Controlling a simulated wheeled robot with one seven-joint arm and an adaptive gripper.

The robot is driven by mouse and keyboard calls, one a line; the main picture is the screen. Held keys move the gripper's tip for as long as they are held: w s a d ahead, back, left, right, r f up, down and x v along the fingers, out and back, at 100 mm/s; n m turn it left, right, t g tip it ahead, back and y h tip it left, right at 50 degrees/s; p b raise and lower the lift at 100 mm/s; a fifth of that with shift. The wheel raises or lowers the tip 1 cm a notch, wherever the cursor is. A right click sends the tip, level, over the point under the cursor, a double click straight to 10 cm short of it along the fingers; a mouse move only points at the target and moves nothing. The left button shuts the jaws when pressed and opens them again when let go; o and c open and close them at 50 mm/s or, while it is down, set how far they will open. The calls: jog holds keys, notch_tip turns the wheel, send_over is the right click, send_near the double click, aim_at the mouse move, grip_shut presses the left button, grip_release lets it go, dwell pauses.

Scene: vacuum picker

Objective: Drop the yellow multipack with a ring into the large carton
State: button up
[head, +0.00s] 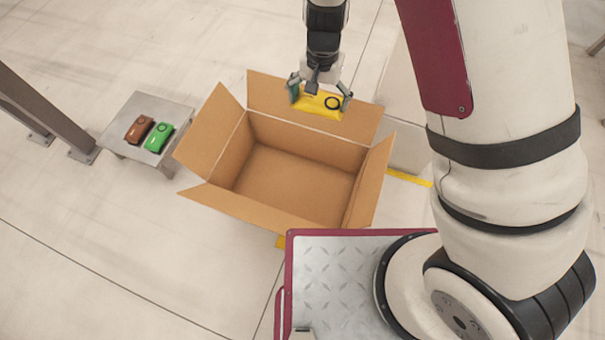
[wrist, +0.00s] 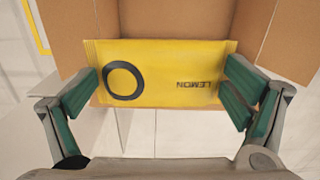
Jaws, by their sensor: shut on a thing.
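The yellow multipack (head: 317,105) has a black ring on it. In the wrist view the yellow multipack (wrist: 170,75) also shows the word LEMON. In the wrist view my gripper (wrist: 160,88) spans the pack's width. The large carton (head: 247,150) stands open with its flaps spread, and the visible inside looks empty. In the head view the pack appears over the carton's far flap. In the wrist view the carton (wrist: 165,18) shows behind the pack.
A small grey metal stand (head: 176,109) at the left holds a brown pack (head: 139,130) and a green pack (head: 159,137), the green one with a ring. A dark metal post (head: 45,108) stands farther left. Pale floor lies between stand and carton.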

jog(key=s+a+f+m+b, duration=0.1)
jog(key=a+f+b, duration=0.1)
jog(key=f, duration=1)
jog(key=s+a+f+m+b, duration=0.2)
jog(key=a+f+b, duration=0.1)
jog(key=f, duration=0.8)
jog(key=shift+s+a+f+b, duration=0.15)
jog(key=shift+a+f+b, duration=0.2)
jog(key=shift+a, duration=0.5)
jog(key=o, duration=0.9)
jog(key=shift+r, duration=0.1)
notch_tip(320, 180, up, 12)
jog(key=shift+f, duration=0.1)
